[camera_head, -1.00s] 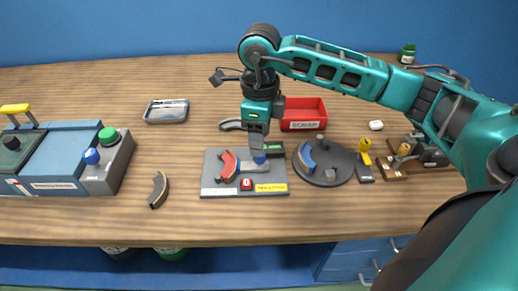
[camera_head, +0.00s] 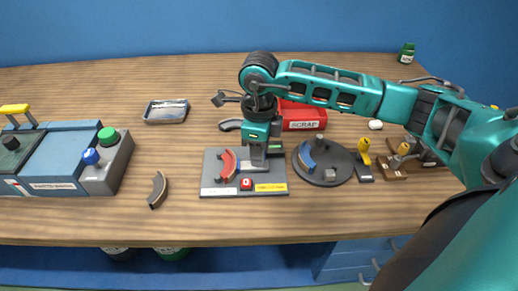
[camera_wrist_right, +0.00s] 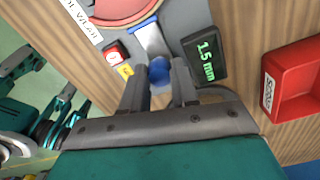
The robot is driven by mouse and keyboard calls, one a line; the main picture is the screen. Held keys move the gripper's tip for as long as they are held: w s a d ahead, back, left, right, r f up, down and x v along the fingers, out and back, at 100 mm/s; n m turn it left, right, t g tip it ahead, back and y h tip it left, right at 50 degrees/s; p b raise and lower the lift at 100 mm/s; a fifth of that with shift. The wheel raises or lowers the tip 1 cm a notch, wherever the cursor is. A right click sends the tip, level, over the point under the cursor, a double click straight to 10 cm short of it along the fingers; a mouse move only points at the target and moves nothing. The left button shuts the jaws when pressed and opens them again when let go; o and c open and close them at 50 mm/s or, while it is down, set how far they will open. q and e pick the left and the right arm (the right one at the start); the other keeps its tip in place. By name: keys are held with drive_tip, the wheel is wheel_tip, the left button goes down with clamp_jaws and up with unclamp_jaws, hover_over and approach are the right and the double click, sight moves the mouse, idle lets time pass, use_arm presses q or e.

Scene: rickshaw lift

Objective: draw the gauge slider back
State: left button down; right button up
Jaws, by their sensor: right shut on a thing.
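The gauge is a grey plate (camera_head: 212,187) on the table, with a red curved shoe (camera_head: 228,165) on its left part. The slider has a pale bar (camera_wrist_right: 150,38) and a blue knob (camera_wrist_right: 160,72) in the right wrist view. My right gripper (camera_wrist_right: 163,88) is shut on the blue knob, a finger on each side. In the head view the gripper (camera_head: 258,163) reaches straight down to the plate and hides the knob. The gauge display (camera_wrist_right: 205,58) reads 1.5 mm. A red button (camera_head: 246,184) sits at the plate's front.
A red scrap bin (camera_head: 303,118) stands just behind the gauge. A dark round plate (camera_head: 340,163) with a blue shoe (camera_head: 309,158) is to its right. A loose dark shoe (camera_head: 158,190) lies to the left. A metal tray (camera_head: 166,112) is further back.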

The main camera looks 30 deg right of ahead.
clamp_jaws()
drive_tip(key=d, duration=0.1)
drive_tip(key=s+d, duration=0.1)
drive_tip(key=shift+s+d+b, duration=0.25)
drive_tip(key=shift+d+b, duration=0.1)
drive_tip(key=shift+s+d, duration=0.3)
drive_tip(key=shift+d, duration=0.15)
drive_tip(key=o, duration=0.5)
unclamp_jaws()
drive_tip(key=shift+o, duration=0.4)
